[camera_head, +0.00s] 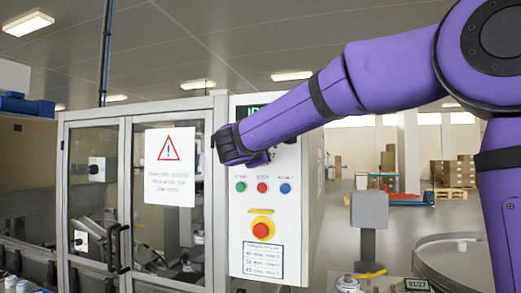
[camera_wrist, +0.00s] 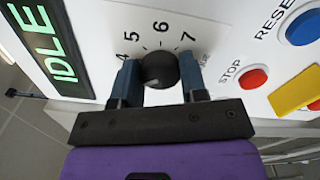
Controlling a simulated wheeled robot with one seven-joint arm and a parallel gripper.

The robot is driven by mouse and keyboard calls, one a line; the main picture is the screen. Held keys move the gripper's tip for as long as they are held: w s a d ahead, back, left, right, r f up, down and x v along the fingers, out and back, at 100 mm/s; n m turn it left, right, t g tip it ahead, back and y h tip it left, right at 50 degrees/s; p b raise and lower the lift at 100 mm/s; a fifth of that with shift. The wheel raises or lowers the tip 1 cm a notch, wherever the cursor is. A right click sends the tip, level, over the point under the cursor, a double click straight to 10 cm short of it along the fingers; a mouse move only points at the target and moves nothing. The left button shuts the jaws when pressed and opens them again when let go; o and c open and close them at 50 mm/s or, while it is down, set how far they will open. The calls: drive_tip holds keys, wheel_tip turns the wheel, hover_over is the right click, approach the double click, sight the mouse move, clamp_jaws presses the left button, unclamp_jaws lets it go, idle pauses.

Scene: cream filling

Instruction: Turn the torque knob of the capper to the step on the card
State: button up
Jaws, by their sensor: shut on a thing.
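The black torque knob (camera_wrist: 160,68) sits on the white capper panel (camera_wrist: 110,22), with a printed scale around it showing 4, 5, 6 and 7. My gripper (camera_wrist: 158,76) is shut on the knob, one blue finger on each side. A pale mark shows low on the knob's face; I cannot tell which step it sets. In the head view my gripper (camera_head: 240,148) hides the knob. The card (camera_head: 263,261) is on the panel's lower part, with several rows for mm sizes and steps; its step numbers are too small to read surely.
The green display (camera_wrist: 52,42) reads IDLE in the wrist view. The STOP button (camera_wrist: 253,77) and blue RESET button (camera_wrist: 304,27) are right of the knob. A red emergency stop (camera_head: 261,229) sticks out below. Glass doors with a warning sign (camera_head: 170,167) stand to the left.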

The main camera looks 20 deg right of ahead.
drive_tip(key=o, duration=0.9)
drive_tip(key=v, duration=1.1)
drive_tip(key=shift+d, duration=0.1)
